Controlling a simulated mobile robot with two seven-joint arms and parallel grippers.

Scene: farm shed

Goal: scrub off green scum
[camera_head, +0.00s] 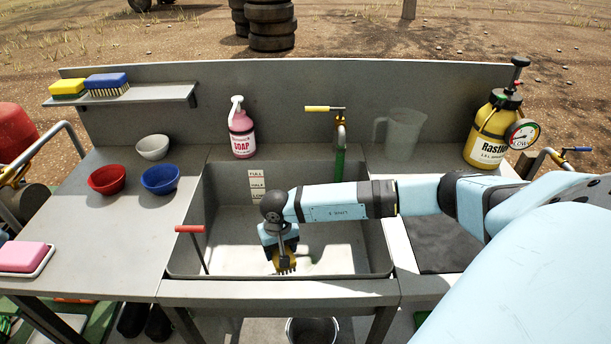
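My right arm reaches in from the right, and its gripper (284,266) points down into the grey sink basin (340,247). A small dark yellow shape shows at its fingertips; I cannot tell whether it is held or part of the fingers. My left gripper is not in view. No green scum is clear on the visible sink walls or floor; the arm hides part of the basin. A blue scrub brush (106,83) with pale bristles and a yellow sponge (68,88) with a green underside lie on the wall shelf (150,94) at upper left.
A soap bottle (241,132), a tap (340,135), a clear jug (401,131) and a yellow sprayer (493,125) stand along the back. White (153,147), red (107,180) and blue (160,179) bowls sit on the left counter. A red-handled lever (190,229) rises at the sink's left.

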